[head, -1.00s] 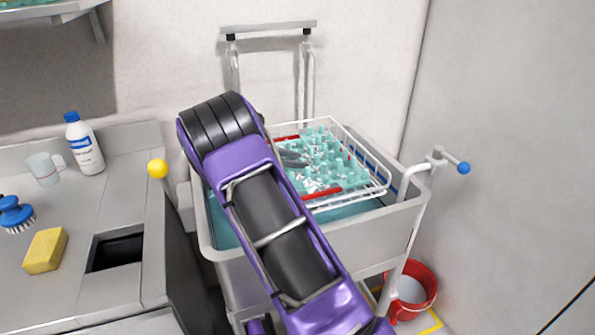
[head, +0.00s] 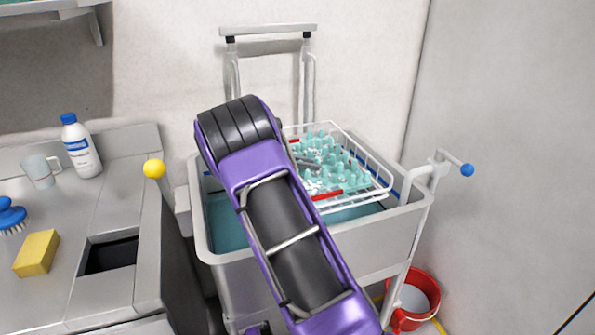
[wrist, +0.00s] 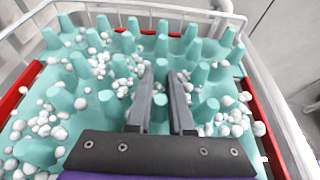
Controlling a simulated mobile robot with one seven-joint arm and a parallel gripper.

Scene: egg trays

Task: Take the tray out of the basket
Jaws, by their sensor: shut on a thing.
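The tray (wrist: 35,148) is a teal egg tray with upright pegs, white foam-like beads scattered over it and red edge strips. It sits inside a white wire basket (wrist: 287,118). In the head view the tray (head: 330,176) and basket (head: 366,197) are over a basin, partly hidden by my arm. My gripper (wrist: 162,75) points down into the tray, its two dark fingers on either side of a teal peg in the middle. It is shut on the tray by that peg. The fingertip contact is hard to make out.
The basin (head: 330,247) has teal liquid and stands on a cart with a tall rear handle (head: 268,33). A blue-knobbed lever (head: 466,170) sticks out right. A red bucket (head: 424,290) is below. The counter at left holds a sponge (head: 36,254), bottle (head: 82,150) and mug (head: 40,171).

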